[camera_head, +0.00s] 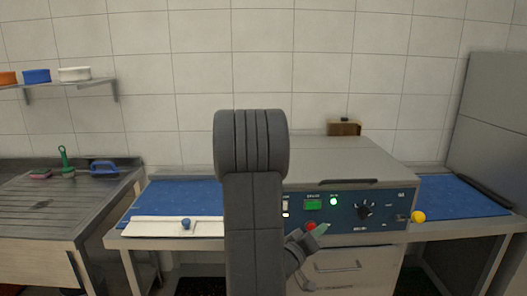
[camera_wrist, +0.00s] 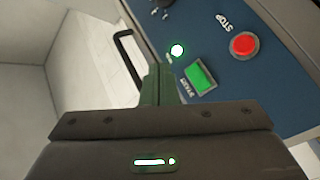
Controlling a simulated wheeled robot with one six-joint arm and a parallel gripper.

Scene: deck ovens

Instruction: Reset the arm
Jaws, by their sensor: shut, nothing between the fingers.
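My arm rises in the middle of the head view, with a dark upright link. My gripper shows low, right of that link, as a greenish fingertip (camera_head: 320,229) in front of the oven's lower panel. In the wrist view my gripper (camera_wrist: 160,75) is shut, its fingers together with nothing between them. Beyond the fingers is the blue control panel (camera_wrist: 215,30) with a lit green START button (camera_wrist: 200,77), a red STOP button (camera_wrist: 243,44) and a lit round lamp (camera_wrist: 177,50). I cannot tell whether the fingertips touch the panel.
The grey-topped oven (camera_head: 345,160) stands behind my arm, with a dial (camera_head: 363,210) and a yellow ball (camera_head: 418,216) at its right. A white board (camera_head: 150,228) lies on the left counter's front. A sink (camera_head: 60,195) is further left. A wall shelf (camera_head: 60,84) holds bowls.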

